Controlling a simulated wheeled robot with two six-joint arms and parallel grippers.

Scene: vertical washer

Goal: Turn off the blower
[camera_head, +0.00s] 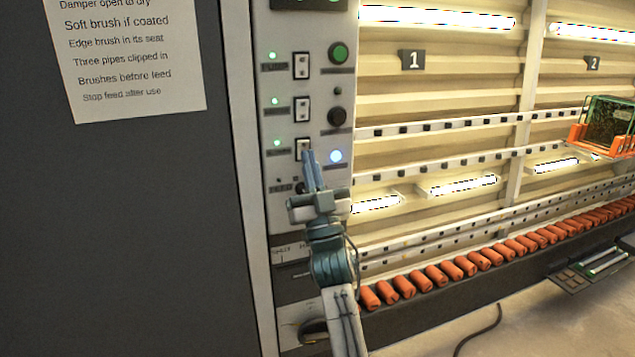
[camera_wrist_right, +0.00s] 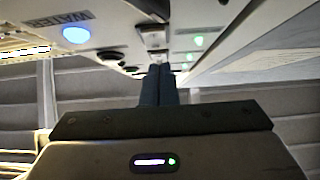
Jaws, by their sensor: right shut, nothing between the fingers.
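A pale control panel (camera_head: 290,125) carries a column of three rocker switches: top (camera_head: 301,66), middle (camera_head: 302,110) and lowest (camera_head: 302,145). A green lamp is lit left of each; the lamp beside the lowest switch (camera_head: 277,143) is also lit. The small labels are too blurred to tell which switch is the blower's. My right gripper (camera_head: 308,156) is shut and empty, its fingertips at the lowest switch and covering its lower part. I cannot tell whether they touch. In the right wrist view, the closed fingers (camera_wrist_right: 160,70) point toward the panel. My left gripper is not in view.
A washer bay with orange rollers (camera_head: 465,266) and a crate (camera_head: 600,127) lies right. A dark cabinet wall with a note (camera_head: 125,55) stands left.

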